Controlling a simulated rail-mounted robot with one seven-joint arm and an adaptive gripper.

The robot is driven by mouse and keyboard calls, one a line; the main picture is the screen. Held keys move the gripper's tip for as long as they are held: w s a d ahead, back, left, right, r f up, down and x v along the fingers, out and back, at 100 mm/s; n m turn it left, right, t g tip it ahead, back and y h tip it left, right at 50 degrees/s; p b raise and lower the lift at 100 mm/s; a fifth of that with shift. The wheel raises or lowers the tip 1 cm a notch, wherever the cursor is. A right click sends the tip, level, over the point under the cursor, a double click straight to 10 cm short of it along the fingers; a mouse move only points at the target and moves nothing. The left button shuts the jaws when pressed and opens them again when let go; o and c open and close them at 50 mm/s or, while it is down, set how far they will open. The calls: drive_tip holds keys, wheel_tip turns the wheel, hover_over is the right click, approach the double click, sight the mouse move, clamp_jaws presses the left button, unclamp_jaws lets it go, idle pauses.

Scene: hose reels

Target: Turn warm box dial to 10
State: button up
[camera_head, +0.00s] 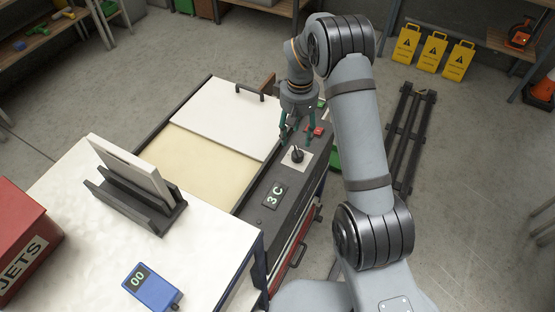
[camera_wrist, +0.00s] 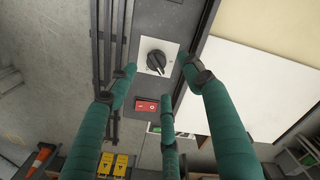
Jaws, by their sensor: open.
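The warm box has a dark control panel (camera_head: 262,205) along its right side. Its dial is a black knob (camera_head: 297,155) on a white plate; in the wrist view the dial (camera_wrist: 156,62) is near the upper middle, with a white mark on its plate. My gripper (camera_head: 297,138) has green fingers, spread open and empty, above the panel close to the dial. I cannot tell whether a finger touches the knob.
The box's white sliding lid (camera_head: 225,118) is partly open over a cream interior (camera_head: 205,163). At the front left, a white table (camera_head: 205,250) bears a blue device (camera_head: 152,287) reading "00" and a dark holder (camera_head: 130,200) with a white panel. A red "JETS" box (camera_head: 25,240) is at far left.

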sight(298, 152)
drive_tip(key=shift+n, duration=0.3)
drive_tip(key=f, duration=0.3)
drive_tip(key=d+f+p, duration=0.1)
drive_tip(key=f, duration=0.3)
drive_tip(key=w+f+p, duration=0.1)
drive_tip(key=f, duration=0.2)
drive_tip(key=shift+w+d+f, duration=0.1)
drive_tip(key=shift+d+f, duration=0.05)
drive_tip(key=shift+f, duration=0.2)
drive_tip(key=shift+c, duration=0.3)
drive_tip(key=c, duration=1)
